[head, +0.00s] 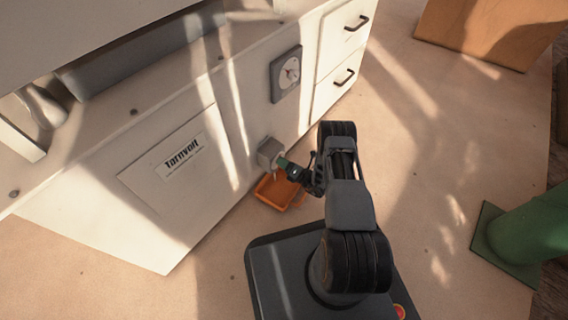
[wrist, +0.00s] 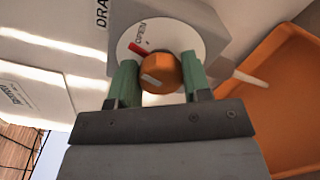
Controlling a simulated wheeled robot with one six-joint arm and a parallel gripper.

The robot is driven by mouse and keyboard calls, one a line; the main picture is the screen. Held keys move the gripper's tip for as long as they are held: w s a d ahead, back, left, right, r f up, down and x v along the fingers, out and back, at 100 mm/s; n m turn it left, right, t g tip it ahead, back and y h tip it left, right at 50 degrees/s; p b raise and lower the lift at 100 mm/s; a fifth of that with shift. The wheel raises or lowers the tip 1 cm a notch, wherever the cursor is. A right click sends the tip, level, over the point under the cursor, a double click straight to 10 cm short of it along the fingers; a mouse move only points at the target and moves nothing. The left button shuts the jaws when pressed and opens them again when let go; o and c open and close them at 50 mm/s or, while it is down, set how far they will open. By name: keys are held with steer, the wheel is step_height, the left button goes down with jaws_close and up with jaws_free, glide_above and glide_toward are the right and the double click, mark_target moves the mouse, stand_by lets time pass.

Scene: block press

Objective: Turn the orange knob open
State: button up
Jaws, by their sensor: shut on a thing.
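The orange knob (wrist: 161,73) shows in the wrist view at the centre of a round white dial plate on a grey block (wrist: 208,20). It has a pale mark on its face. A red mark (wrist: 140,47) and the word OPEN sit on the dial above it. My gripper (wrist: 158,80) has a green finger on each side of the knob and is shut on it. In the head view my gripper (head: 284,164) reaches the grey block (head: 268,151) low on the white cabinet; the knob is hidden there.
An orange tray (head: 277,192) lies below the block; it also shows in the wrist view (wrist: 285,110). A square gauge (head: 286,73) and drawers with dark handles (head: 345,77) are on the cabinet front. A green post (head: 525,238) stands at the right. Floor between is clear.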

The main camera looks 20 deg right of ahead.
steer(key=shift+s+d+f+m, duration=0.1)
steer(key=shift+f+m, duration=0.05)
steer(key=shift+m, duration=2.05)
steer(key=o, duration=0.9)
